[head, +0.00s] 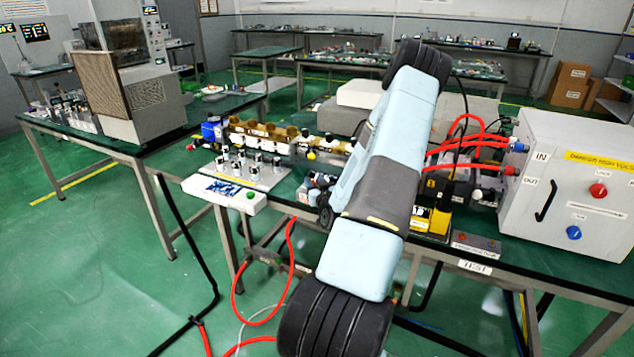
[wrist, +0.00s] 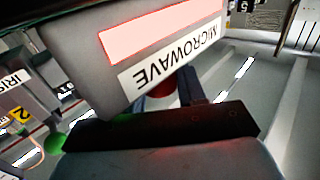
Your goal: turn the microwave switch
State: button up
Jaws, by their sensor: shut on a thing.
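In the wrist view a grey box (wrist: 75,45) carries an upside-down label reading MICROWAVE (wrist: 175,55) and a pale red lit panel (wrist: 160,30). Just below the label, a small part of the red microwave switch (wrist: 163,91) shows. My gripper (wrist: 168,93) is at this switch, with dark finger parts on both sides of it, and is shut on it. The rest of the switch and the fingertips are hidden by the dark bar in front. How far the switch is turned cannot be told. In the head view my arm hides the microwave box and most of my gripper.
A white cabinet (head: 533,208) with red and blue knobs stands at the right of the bench. Red cables (head: 470,150) run to it. A white control box (head: 225,193) and several bench parts lie left of my arm. Green floor is free at the left.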

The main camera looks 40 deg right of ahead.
jog(key=shift+a, duration=0.15)
jog(key=o, duration=0.9)
jog(key=shift+o, duration=0.2)
jog(key=shift+s, duration=0.1)
